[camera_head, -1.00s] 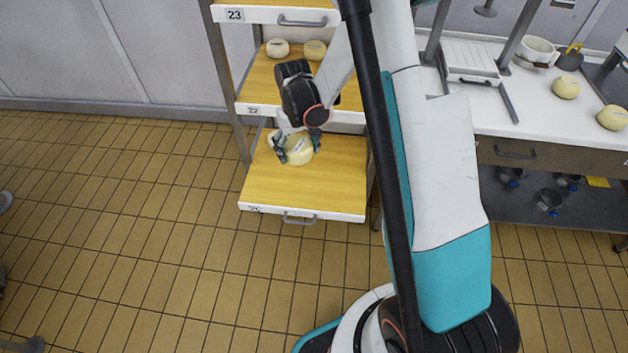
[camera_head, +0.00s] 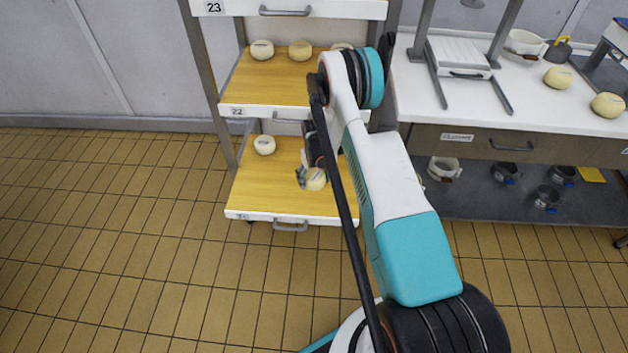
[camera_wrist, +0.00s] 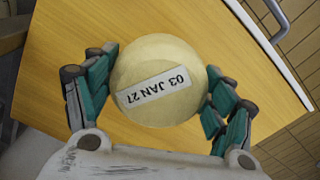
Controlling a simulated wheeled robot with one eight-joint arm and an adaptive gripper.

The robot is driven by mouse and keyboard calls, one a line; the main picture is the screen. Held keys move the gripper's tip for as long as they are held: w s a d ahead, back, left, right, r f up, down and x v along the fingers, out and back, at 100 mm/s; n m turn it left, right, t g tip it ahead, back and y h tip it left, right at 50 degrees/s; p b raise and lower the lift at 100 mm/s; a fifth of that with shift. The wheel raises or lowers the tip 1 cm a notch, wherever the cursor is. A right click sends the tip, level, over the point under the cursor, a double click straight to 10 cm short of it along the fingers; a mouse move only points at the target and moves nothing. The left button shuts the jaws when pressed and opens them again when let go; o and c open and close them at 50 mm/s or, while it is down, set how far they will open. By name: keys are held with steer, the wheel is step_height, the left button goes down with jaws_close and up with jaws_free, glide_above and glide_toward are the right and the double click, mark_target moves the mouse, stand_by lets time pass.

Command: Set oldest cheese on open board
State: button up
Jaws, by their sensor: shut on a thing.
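My gripper (camera_wrist: 157,98) is shut on a round pale cheese (camera_wrist: 155,55), with a teal finger on either side. Its top label reads "03 JAN 27" in the wrist view, upside down. In the head view the held cheese (camera_head: 316,182) is over the right front part of the lowest pulled-out board (camera_head: 262,190). I cannot tell whether it touches the wood. My arm partly hides the gripper there. A second cheese (camera_head: 265,144) stands at the back left of this board; its label is too small to read.
Above is board 22 (camera_head: 262,75) with several cheeses, one (camera_head: 300,50) in its middle, and board 23 (camera_head: 222,8) above that. A white counter (camera_head: 440,98) at right bears two cheeses (camera_head: 558,77) (camera_head: 608,105). The left front of the lowest board is bare.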

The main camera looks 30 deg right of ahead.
steer(key=b, duration=0.1)
glide_above(314, 193)
steer(key=shift+s+f, duration=0.1)
steer(key=shift+f, duration=2.1)
steer(key=shift+f, duration=0.8)
steer(key=o, duration=1.4)
steer(key=shift+o, duration=0.2)
steer(key=shift+r, duration=0.15)
steer(key=shift+r+p, duration=0.95)
steer(key=shift+r, duration=2.45)
